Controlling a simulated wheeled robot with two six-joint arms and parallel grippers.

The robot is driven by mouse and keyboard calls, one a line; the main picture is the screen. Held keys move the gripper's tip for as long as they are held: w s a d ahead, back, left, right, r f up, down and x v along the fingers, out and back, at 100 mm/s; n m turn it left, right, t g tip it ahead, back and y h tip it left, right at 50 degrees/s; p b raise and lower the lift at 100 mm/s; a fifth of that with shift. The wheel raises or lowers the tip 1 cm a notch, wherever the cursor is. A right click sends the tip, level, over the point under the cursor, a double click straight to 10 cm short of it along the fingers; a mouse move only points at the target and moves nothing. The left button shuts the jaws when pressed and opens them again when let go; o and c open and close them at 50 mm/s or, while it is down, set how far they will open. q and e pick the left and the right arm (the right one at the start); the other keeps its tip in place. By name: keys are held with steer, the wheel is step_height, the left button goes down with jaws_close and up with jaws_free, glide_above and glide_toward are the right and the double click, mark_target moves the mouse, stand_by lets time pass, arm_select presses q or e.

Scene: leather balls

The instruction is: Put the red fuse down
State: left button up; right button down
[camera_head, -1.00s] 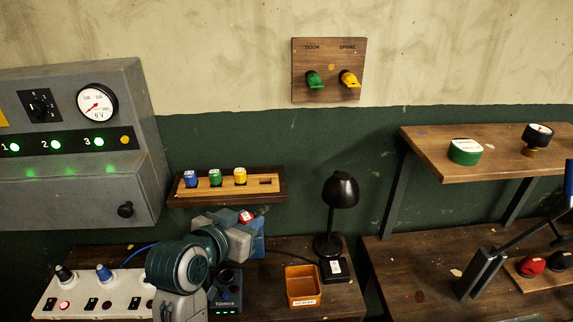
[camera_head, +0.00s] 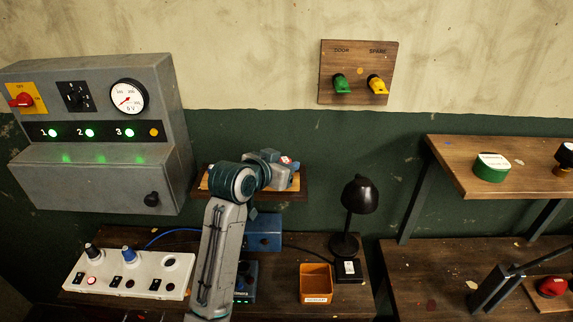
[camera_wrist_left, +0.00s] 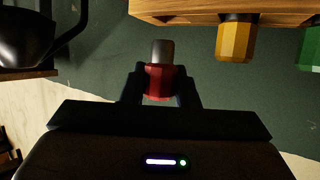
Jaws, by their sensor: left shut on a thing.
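My left gripper (camera_head: 288,172) is shut on the red fuse (camera_head: 286,160), in front of the wooden fuse rack (camera_head: 300,190) on the wall. In the left wrist view the red fuse (camera_wrist_left: 160,82) with its grey end sits between the two fingers (camera_wrist_left: 161,98). It appears apart from the rack (camera_wrist_left: 190,7), beside the yellow fuse (camera_wrist_left: 236,40). The green fuse (camera_wrist_left: 309,48) is farther right there. In the head view my arm and gripper hide most of the rack and its fuses. My right gripper is not in view.
Below stand a white switch panel (camera_head: 130,278), a blue box (camera_head: 263,232), an orange tray (camera_head: 316,283) and a black lamp (camera_head: 358,195). A grey control cabinet (camera_head: 90,185) is to the left. A shelf (camera_head: 530,185) is at right.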

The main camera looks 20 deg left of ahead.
arm_select(q)
steer(key=shift+w+a, duration=0.15)
steer(key=shift+w, duration=0.6)
steer(key=shift+w+f+p, duration=0.25)
steer(key=shift+w+p, duration=0.05)
steer(key=shift+p, duration=0.25)
step_height(320, 180, down, 2)
steer(key=shift+f+p, duration=0.2)
steer(key=shift+p, duration=0.55)
steer(key=shift+f, duration=0.55)
steer(key=o, duration=0.7)
